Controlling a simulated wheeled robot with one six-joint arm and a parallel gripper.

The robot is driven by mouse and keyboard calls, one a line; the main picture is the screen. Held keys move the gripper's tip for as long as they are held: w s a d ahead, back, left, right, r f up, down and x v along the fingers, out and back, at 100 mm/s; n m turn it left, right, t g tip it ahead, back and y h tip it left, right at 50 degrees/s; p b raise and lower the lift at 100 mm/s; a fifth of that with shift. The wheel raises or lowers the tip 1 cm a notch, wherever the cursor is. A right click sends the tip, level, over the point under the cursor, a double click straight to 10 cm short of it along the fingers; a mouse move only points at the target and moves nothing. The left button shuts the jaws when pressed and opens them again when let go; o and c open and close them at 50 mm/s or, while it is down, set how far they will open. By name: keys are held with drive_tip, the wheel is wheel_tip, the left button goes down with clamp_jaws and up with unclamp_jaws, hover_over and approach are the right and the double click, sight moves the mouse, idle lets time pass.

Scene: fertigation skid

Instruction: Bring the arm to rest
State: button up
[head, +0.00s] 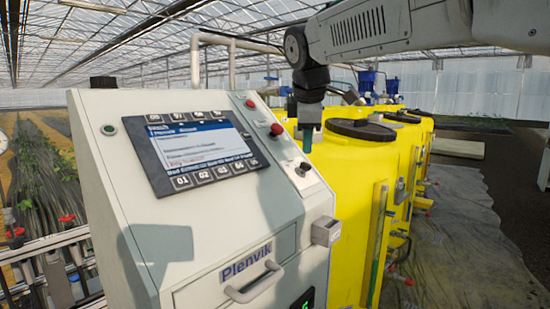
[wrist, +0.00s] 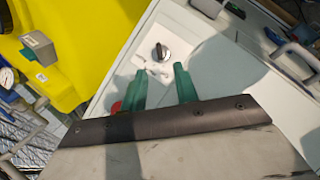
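My arm reaches in from the upper right of the head view, and my gripper (head: 307,139) points down over the right side of the control panel. In the wrist view its two green fingers (wrist: 160,70) stand apart with nothing held between them. A black rotary switch on a pale plate (wrist: 160,52) lies beyond the fingertips; it also shows in the head view (head: 303,168) below the gripper. The gripper appears apart from the switch, though the exact gap is hard to tell.
The grey control cabinet (head: 215,240) carries a screen (head: 195,146), a red button (head: 276,129) and a drawer handle (head: 254,284). Yellow tanks (head: 352,165) with black lids stand close behind. Pipes and red valves (head: 67,218) are at left. Open floor (head: 470,230) lies at right.

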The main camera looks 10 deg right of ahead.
drive_tip(key=s+d+f+m+g, duration=0.1)
drive_tip(key=s+f+m, duration=0.4)
drive_tip(key=s, duration=0.6)
drive_tip(key=s+d+f+m+g+y, duration=0.1)
drive_tip(key=s+f+m, duration=0.3)
drive_tip(key=s+f, duration=0.5)
drive_tip(key=s+d+f+m+g, duration=0.2)
drive_tip(key=s+f+m, duration=0.3)
drive_tip(key=s, duration=0.9)
wheel_tip(320, 180, down, 3)
drive_tip(key=shift+s+d+m+y, duration=0.15)
drive_tip(key=shift+d+m+y, duration=0.15)
drive_tip(key=shift+d+y, duration=0.15)
